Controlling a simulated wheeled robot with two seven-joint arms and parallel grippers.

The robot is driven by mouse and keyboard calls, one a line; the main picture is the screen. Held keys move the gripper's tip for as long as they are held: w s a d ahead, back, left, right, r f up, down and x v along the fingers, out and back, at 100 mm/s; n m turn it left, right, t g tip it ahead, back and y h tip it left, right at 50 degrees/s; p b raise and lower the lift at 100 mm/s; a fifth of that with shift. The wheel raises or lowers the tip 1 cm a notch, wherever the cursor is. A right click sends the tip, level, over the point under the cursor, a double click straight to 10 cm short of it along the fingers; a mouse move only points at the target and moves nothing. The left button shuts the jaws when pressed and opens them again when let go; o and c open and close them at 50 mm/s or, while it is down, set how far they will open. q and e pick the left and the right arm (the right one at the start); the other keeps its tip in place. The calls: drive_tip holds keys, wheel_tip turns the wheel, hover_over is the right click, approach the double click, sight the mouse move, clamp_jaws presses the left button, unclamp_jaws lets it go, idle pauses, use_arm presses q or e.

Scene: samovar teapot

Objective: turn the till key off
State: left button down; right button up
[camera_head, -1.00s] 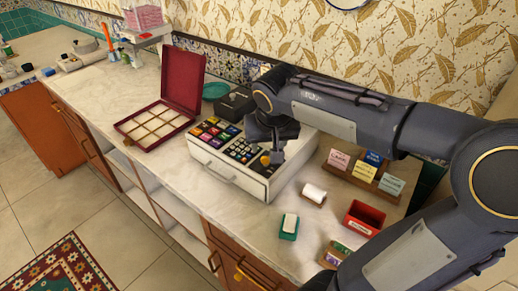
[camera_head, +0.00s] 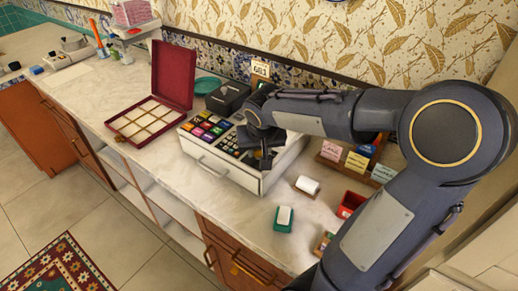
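The till (camera_head: 222,172) is a white box with a drawer at its front, coloured buttons (camera_head: 206,127) and a dark keypad on its sloped top. It stands on the marble counter. My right gripper (camera_head: 264,160) points down over the right part of the till's top, beside the keypad. The till key does not show; the gripper covers that part of the till. The dark fingers blend together, so I cannot tell whether they are open or shut, or on the key. My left gripper is not in view.
A red box with an open lid (camera_head: 173,74) lies left of the till, and a black box (camera_head: 228,98) behind it. A paper roll (camera_head: 307,185), a green holder (camera_head: 284,218) and a card rack (camera_head: 356,162) are to the right.

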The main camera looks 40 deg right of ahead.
drive_tip(key=c, duration=0.5)
drive_tip(key=shift+n, duration=0.3)
drive_tip(key=n+y, duration=0.1)
drive_tip(key=n, duration=0.3)
drive_tip(key=shift+d+t+y+p, duration=0.2)
drive_tip(key=shift+t+y+p, duration=0.1)
drive_tip(key=shift+t+y, duration=0.1)
drive_tip(key=shift+d+n+y+b, duration=0.1)
drive_tip(key=shift+n+y+b, duration=0.65)
drive_tip(key=shift+n, duration=1.45)
drive_tip(key=o, duration=1)
